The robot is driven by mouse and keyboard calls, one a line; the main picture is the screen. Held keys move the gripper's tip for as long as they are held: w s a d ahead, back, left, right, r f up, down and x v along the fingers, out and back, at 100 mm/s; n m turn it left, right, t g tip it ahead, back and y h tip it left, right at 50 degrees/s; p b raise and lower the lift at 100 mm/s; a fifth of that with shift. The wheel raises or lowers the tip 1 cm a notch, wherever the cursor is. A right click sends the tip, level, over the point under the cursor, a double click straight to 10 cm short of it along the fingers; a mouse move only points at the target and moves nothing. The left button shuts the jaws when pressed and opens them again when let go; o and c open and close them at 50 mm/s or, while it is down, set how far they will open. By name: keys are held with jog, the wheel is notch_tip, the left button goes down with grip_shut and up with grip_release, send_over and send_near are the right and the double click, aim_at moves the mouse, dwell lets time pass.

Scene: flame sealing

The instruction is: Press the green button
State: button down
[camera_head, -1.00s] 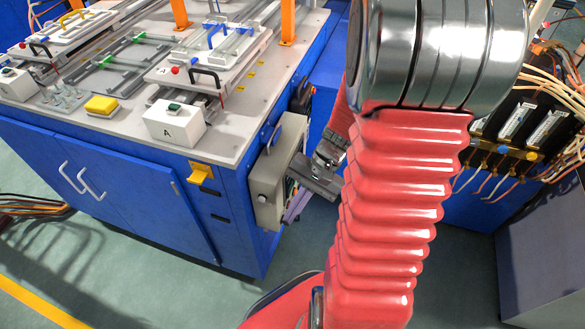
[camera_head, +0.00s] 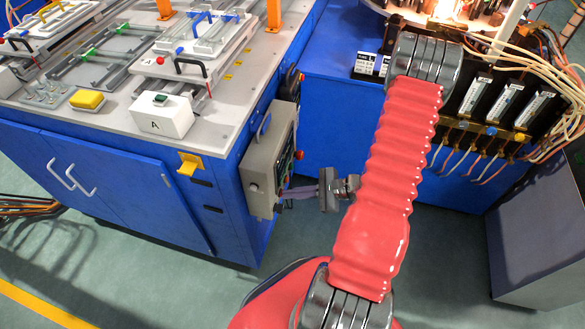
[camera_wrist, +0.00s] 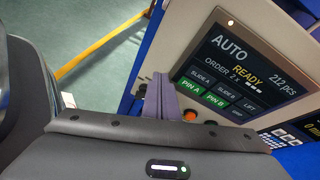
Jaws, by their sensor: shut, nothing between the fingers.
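The grey control panel (camera_head: 251,163) hangs on the side of the blue bench. In the wrist view its screen (camera_wrist: 240,75) reads AUTO and READY, with green PIN A and PIN B fields. An orange round button (camera_wrist: 189,115) sits below the screen. My gripper (camera_head: 286,197) is shut and empty, its purple fingers pointing left at the lower part of the panel. In the wrist view the shut fingers (camera_wrist: 160,82) cover part of the panel's near lower edge.
A yellow button block (camera_head: 87,100) and rails with fixtures stand on the bench top. A blue cabinet (camera_head: 340,110) stands behind the panel. Cables and black units (camera_head: 507,105) lie right of my arm. Green floor is open in front.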

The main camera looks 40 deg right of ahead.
aim_at(292, 167)
jog(key=d+f+m+t+h, duration=0.1)
jog(key=d+f+m+h, duration=0.1)
jog(key=d, duration=0.4)
jog(key=w+d+f+m+t+h, duration=0.1)
jog(key=d+f+m+t+h, duration=0.1)
jog(key=d+h, duration=0.3)
jog(key=w+d+f+m+t+h, duration=0.1)
jog(key=d+f+m+t+h, duration=0.1)
jog(key=d, duration=0.5)
notch_tip(292, 167, down, 2)
jog(key=shift+f+m+h, duration=0.25)
jog(key=shift+m+h, duration=0.65)
jog(key=shift+m, duration=0.1)
jog(key=shift+w+a, duration=0.1)
jog(key=shift+w, duration=0.05)
jog(key=w+a, duration=0.5)
jog(key=w, duration=0.2)
jog(key=shift+a, duration=0.15)
jog(key=shift+w+a, duration=0.1)
dwell(0.3)
jog(key=shift+w+a, duration=0.15)
jog(key=shift+w, duration=0.1)
